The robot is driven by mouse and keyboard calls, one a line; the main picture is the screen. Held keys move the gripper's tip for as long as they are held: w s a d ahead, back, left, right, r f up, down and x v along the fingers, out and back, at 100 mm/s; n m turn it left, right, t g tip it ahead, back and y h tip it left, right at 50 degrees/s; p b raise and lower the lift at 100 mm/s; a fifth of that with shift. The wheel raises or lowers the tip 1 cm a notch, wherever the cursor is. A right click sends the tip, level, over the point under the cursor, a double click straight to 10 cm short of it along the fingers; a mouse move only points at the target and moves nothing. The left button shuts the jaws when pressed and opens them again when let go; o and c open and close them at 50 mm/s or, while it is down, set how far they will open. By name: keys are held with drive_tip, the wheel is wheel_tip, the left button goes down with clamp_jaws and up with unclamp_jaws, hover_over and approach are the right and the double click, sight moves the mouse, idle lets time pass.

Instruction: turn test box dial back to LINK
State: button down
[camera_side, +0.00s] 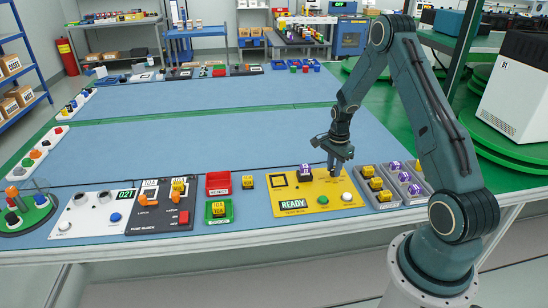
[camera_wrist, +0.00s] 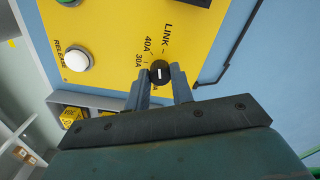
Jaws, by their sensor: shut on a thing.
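The yellow test box (camera_side: 328,198) stands near the front of the bench and has a READY display, a green button and a white button. It also fills the upper part of the wrist view (camera_wrist: 105,35). Its black dial (camera_wrist: 159,73) has a short white mark, with LINK, 40A and 30A printed around it and a further label partly hidden by a finger. I cannot tell for certain which label the mark points to. My gripper (camera_side: 333,170) reaches down over the box's right part. Its two fingers are shut on the dial, one on each side.
A grey tray (camera_side: 391,199) with several yellow and purple-topped fuses stands just right of the box. A red bin (camera_side: 218,180) and a green bin (camera_side: 231,211) stand to its left, beside a dark fuse block panel (camera_side: 158,221).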

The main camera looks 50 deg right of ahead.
sight(333, 170)
drive_tip(key=shift+m, duration=1.5)
drive_tip(key=c, duration=1.2)
unclamp_jaws()
drive_tip(key=shift+r, duration=0.15)
wheel_tip(333, 170, up, 14)
drive_tip(key=shift+f, duration=0.25)
drive_tip(key=shift+r, duration=0.1)
